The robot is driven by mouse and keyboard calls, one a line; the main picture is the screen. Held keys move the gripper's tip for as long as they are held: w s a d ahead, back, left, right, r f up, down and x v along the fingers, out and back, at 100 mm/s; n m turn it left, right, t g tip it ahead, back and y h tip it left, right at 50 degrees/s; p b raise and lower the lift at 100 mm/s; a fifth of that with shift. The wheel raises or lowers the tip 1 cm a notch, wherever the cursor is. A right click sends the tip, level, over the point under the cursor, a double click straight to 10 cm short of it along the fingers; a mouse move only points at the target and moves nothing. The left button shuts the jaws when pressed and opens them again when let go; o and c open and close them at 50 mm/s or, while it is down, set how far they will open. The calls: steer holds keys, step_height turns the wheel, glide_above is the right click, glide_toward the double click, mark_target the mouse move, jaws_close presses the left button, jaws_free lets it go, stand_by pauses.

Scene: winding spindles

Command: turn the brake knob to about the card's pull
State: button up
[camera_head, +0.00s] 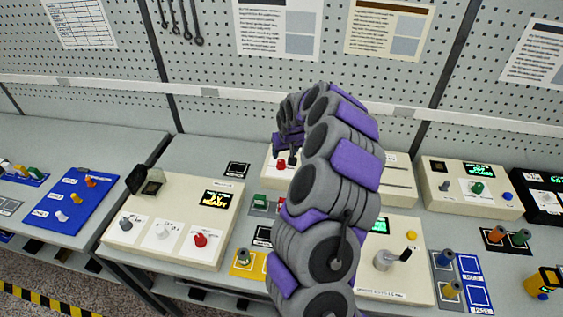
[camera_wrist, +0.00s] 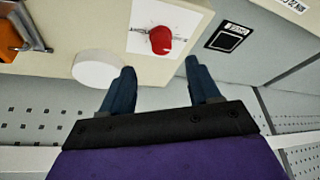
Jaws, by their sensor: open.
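A red knob (camera_wrist: 160,40) sits on a white plate (camera_wrist: 185,22) with a printed scale, on a cream box (camera_wrist: 75,30). I take it for the brake knob; its label is not readable. It also shows in the head view (camera_head: 281,163), just below my gripper (camera_head: 285,148). In the wrist view my gripper (camera_wrist: 160,80) has its two dark fingers apart with nothing between them. The knob lies beyond the fingertips, between their lines, with a gap in the picture. I cannot tell which sheet or label is the card.
A white disc (camera_wrist: 98,69) stands on the same box, close to the left finger. A black-framed square (camera_wrist: 228,38) lies on the grey bench beside the box. Another cream box with a red knob (camera_head: 200,239) stands at front left. My arm hides the bench's middle.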

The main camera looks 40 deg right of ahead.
mark_target(281, 161)
steer(key=x, duration=0.8)
steer(key=shift+a+f+b, duration=0.1)
steer(key=shift+f+b, duration=0.1)
steer(key=shift+b, duration=0.2)
steer(key=shift+c, duration=0.4)
steer(key=shift+r, duration=0.1)
steer(key=c, duration=0.9)
